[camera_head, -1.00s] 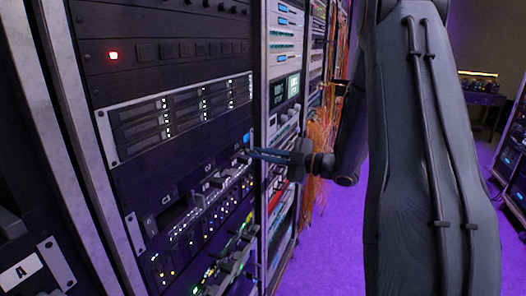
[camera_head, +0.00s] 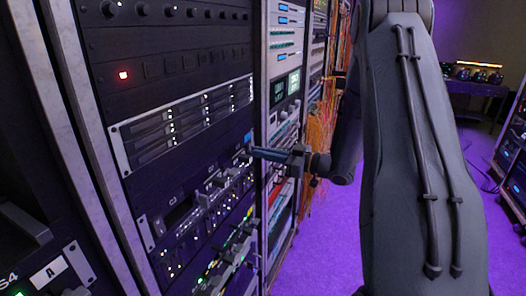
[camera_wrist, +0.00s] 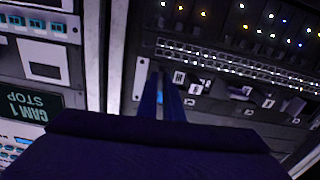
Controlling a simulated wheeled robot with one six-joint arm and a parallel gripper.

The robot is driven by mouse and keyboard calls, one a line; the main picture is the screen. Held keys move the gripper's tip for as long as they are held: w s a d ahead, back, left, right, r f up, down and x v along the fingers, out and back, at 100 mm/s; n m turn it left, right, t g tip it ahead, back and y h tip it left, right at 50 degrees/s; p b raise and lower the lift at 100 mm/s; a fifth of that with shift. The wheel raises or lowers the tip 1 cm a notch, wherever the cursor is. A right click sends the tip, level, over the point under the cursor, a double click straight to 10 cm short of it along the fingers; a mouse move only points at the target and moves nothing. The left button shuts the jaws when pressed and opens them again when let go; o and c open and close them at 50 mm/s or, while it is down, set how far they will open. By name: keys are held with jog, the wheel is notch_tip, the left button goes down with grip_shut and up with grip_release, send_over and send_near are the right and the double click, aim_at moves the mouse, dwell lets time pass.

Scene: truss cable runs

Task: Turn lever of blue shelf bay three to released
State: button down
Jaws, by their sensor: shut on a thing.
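My gripper (camera_head: 254,152) reaches in from the right, its long thin fingers against the right edge of the dark equipment rack. In the wrist view, my gripper (camera_wrist: 161,90) has its two fingers close together at a dark panel with small white labels. They are shut on the lever, which is mostly hidden between and behind them. A small blue marker (camera_head: 248,138) shows just above the fingertips in the head view. Which bay it marks, and the lever's angle, I cannot tell.
A grey drive unit (camera_head: 185,118) sits above a row of lit modules on the dark rack. A second rack with white panels (camera_head: 284,45) and orange cables (camera_head: 319,125) stands just beyond. Purple floor (camera_head: 325,235) is clear. A table with lamps (camera_head: 475,85) is at the back right.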

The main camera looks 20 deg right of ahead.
jog(key=shift+m, duration=0.5)
jog(key=c, duration=1.9)
grip_release()
jog(key=shift+d, duration=0.1)
jog(key=b+v, duration=0.2)
jog(key=v, duration=0.5)
jog(key=shift+s+d, duration=0.25)
jog(key=shift+s, duration=0.05)
